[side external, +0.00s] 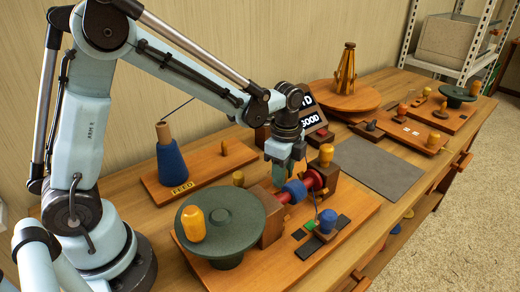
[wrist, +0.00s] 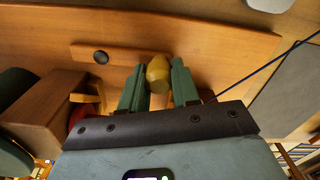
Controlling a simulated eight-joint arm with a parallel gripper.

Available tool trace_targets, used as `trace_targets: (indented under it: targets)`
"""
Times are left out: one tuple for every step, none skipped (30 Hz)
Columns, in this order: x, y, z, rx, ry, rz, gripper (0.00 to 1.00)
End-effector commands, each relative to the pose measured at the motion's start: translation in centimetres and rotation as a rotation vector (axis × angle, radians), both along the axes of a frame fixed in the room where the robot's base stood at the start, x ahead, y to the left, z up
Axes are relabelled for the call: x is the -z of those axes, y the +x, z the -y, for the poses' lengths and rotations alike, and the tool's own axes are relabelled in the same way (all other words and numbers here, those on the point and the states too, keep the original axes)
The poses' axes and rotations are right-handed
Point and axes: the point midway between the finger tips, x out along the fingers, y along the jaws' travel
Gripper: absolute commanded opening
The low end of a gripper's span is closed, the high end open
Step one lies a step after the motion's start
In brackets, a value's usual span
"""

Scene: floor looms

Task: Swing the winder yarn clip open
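A yellow knob (wrist: 158,72) stands at the right end of a short wooden bar (wrist: 123,55) in the wrist view; a round black pivot (wrist: 100,57) shows near the bar's left end. I take this bar to be the yarn clip. My gripper (wrist: 159,70) has its two green fingers on either side of the knob, with no clear gap left between them and it. In the side view my gripper (side external: 284,170) points down beside the winder (side external: 267,225), and hides the knob there. The winder carries a red shaft with blue yarn (side external: 294,191).
A green disc (side external: 228,222) with a yellow handle (side external: 193,223) lies left of the gripper. A wooden block with a yellow knob (side external: 326,154) stands close on its right. The feed stand with a blue cone (side external: 172,165) is behind. A grey mat (side external: 383,168) is clear.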

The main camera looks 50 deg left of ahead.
Motion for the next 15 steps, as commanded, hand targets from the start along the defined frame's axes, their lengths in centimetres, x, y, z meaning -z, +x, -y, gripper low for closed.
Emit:
trace_targets:
  targets:
    - [-0.01,0.21,0.48,0.010,-0.010,0.007,0.36]
    - [-0.01,0.20,0.48,0.010,-0.010,0.007,0.41]
    - [-0.01,0.19,0.47,0.009,-0.009,0.007,0.47]
    - [-0.01,0.17,0.44,0.008,-0.009,0.006,0.52]
    - [-0.01,0.15,0.41,0.008,-0.009,0.006,0.56]
    - [-0.01,0.14,0.39,0.007,-0.008,0.005,0.56]
    - [-0.01,0.12,0.36,0.006,-0.008,0.005,0.56]
    - [-0.01,0.12,0.34,0.006,-0.007,0.004,0.56]
    - [-0.01,0.10,0.32,0.005,-0.007,0.004,0.56]
    - [-0.01,0.09,0.31,0.005,-0.007,0.004,0.56]
    - [-0.01,0.09,0.29,0.004,-0.006,0.003,0.56]
    - [-0.01,0.08,0.28,0.004,-0.006,0.003,0.56]
    - [-0.04,0.07,0.26,0.004,-0.006,0.003,0.56]
    - [-0.10,0.07,0.25,0.004,-0.006,0.003,0.56]
    - [-0.25,0.06,0.24,0.003,-0.005,0.003,0.56]
